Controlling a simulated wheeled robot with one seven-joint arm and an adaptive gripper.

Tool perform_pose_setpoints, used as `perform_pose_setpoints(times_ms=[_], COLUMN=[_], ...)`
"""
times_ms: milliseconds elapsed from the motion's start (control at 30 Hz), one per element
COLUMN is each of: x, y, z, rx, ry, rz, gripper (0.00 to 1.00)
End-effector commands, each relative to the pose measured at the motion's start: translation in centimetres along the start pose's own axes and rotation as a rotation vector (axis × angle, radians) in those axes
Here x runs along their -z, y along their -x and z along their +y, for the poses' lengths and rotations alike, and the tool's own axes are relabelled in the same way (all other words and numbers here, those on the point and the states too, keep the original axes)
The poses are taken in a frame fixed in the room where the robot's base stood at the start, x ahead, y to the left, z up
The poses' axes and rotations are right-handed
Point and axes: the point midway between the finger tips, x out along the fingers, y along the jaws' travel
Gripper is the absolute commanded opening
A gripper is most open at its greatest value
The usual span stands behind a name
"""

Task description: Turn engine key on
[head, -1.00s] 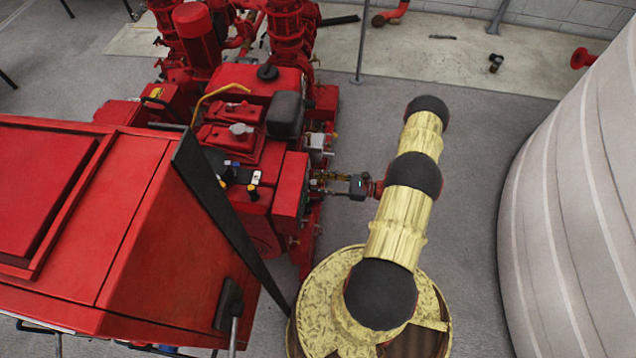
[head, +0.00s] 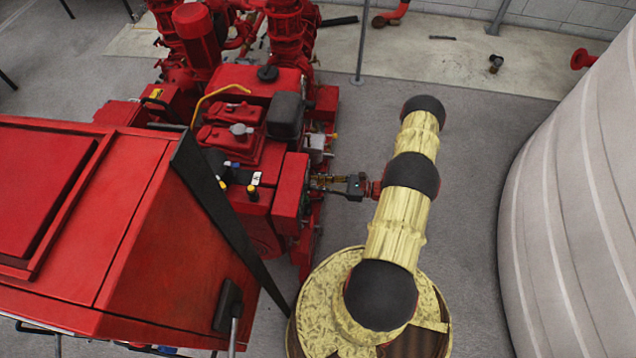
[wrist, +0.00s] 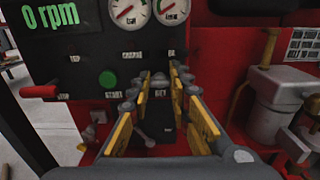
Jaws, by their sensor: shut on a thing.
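In the wrist view the black engine panel (wrist: 95,65) faces me, with a green button (wrist: 107,79) left of my gripper. My gripper (wrist: 159,82) is at the panel, its fingertips around a small dark engine key (wrist: 160,83) low in the middle. The fingers hide most of the key, and I cannot tell which position it is in. In the head view my gripper (head: 318,181) reaches from the right to the side of the red engine (head: 262,130); the panel face is turned away there.
Two round gauges (wrist: 128,12) and a green "0 rpm" readout (wrist: 50,18) sit above. In the head view a large red enclosure (head: 80,220) stands at left and a pale tank (head: 580,200) at right.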

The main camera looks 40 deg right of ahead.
Motion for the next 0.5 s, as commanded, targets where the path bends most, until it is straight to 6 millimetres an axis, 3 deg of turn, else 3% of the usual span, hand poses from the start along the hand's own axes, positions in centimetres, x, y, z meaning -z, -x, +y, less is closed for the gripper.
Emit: perform_pose_setpoints(times_ms=[500], x=[0.05], y=[0.00], z=[0.00], rx=[-0.001], ry=[-0.053], rz=[0.000], gripper=[0.00])
